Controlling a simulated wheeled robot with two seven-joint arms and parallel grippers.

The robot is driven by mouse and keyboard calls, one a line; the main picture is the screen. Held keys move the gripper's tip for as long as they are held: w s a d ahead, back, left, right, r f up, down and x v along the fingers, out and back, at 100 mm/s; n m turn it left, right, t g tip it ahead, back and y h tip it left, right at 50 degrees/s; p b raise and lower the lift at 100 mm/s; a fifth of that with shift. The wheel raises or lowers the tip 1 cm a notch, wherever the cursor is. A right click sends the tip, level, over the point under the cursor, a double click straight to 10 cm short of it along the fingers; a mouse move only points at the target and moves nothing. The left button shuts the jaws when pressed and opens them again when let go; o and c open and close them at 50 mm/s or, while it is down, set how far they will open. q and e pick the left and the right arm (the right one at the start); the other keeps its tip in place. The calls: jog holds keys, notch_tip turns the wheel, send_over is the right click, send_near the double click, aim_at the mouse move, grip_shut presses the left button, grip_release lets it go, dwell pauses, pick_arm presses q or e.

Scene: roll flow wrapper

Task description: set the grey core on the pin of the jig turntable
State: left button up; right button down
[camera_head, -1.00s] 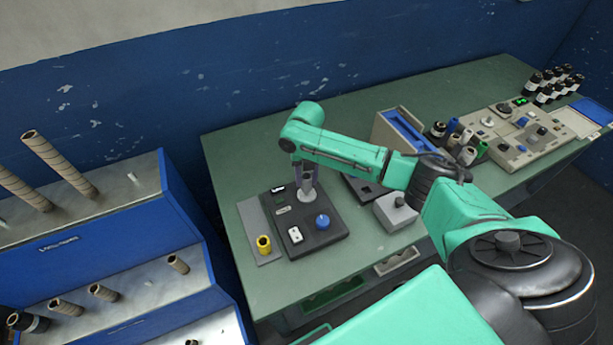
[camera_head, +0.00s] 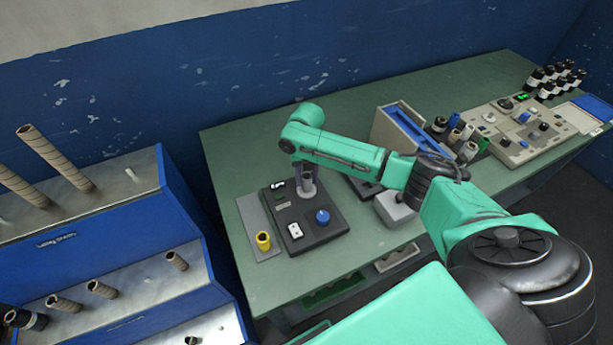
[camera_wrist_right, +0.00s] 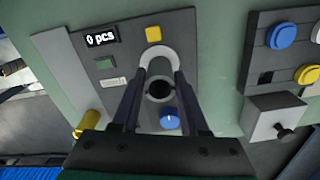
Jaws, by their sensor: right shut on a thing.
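The grey core (camera_head: 307,179) is a short upright tube between the fingers of my right gripper (camera_head: 306,172). In the right wrist view, the fingers of my right gripper (camera_wrist_right: 158,95) are shut on the core, whose dark bore (camera_wrist_right: 159,90) faces the camera. The dark jig plate (camera_head: 325,235) lies on the green bench. Its pale round turntable (camera_head: 307,194) shows right at the core's lower end, and as a pale arc (camera_wrist_right: 157,53) in the wrist view. The pin is hidden; I cannot tell whether the core touches the turntable. My left gripper is out of view.
A blue stepped rack (camera_head: 110,260) holds brown tubes. The bench behind the jig is clear.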

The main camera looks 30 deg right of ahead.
jog(key=shift+f, duration=0.3)
dwell(0.4)
jog(key=shift+c, duration=1.7)
grip_release()
jog(key=o, duration=0.3)
jog(key=shift+o, duration=0.2)
notch_tip(320, 180, up, 8)
jog(key=p, duration=0.8)
jog(key=shift+r, duration=0.15)
